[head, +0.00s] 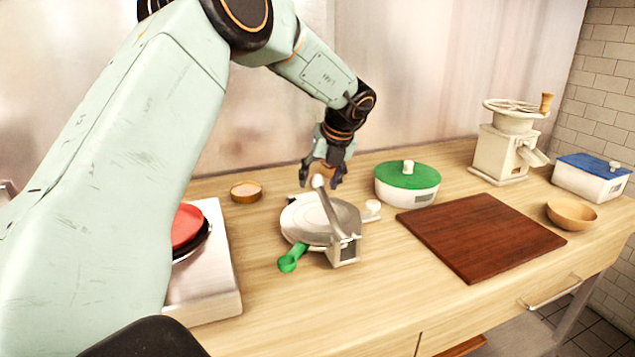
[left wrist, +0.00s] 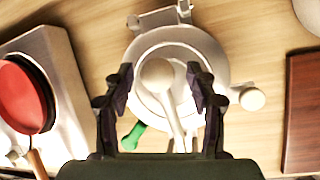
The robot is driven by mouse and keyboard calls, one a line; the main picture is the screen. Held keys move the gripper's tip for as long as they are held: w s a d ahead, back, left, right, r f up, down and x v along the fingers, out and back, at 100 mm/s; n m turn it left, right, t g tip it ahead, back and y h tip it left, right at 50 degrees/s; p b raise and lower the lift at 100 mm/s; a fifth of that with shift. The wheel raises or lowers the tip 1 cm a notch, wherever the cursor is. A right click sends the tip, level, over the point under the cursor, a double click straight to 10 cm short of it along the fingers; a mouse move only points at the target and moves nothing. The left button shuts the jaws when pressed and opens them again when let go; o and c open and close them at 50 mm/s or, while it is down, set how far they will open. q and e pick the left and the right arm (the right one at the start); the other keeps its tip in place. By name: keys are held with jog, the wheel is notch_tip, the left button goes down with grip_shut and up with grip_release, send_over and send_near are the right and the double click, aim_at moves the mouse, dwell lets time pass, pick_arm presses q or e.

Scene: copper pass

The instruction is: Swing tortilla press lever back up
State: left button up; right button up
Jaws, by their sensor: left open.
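The tortilla press (head: 315,222) stands near the middle of the counter, a round pale grey plate with a bracket at its front edge. Its lever (head: 327,207) rises at a tilt from that bracket over the plate and ends in a rounded knob. My left gripper (head: 325,178) is open, pointing down at the knob end. In the left wrist view, the lever's knob (left wrist: 157,75) shows between the fingers of my left gripper (left wrist: 162,90), with gaps on both sides; whether it lies at fingertip depth I cannot tell. My right gripper is out of view.
A green scoop (head: 292,258) lies against the press's front left. A hot plate (head: 215,285) with a red disc (head: 187,226) stands left. A green-lidded pot (head: 408,178), dark board (head: 478,235), wooden bowl (head: 571,214), grinder (head: 503,155) and blue-lidded box (head: 592,178) stand right.

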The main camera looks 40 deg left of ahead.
pick_arm(q)
jog(key=shift+a+f, duration=0.25)
jog(key=shift+f, duration=0.25)
jog(key=shift+a+f, duration=0.1)
jog(key=shift+a, duration=0.2)
jog(key=shift+d, duration=0.25)
jog(key=c, duration=0.4)
jog(key=shift+a, duration=0.15)
jog(key=c, duration=0.5)
grip_shut()
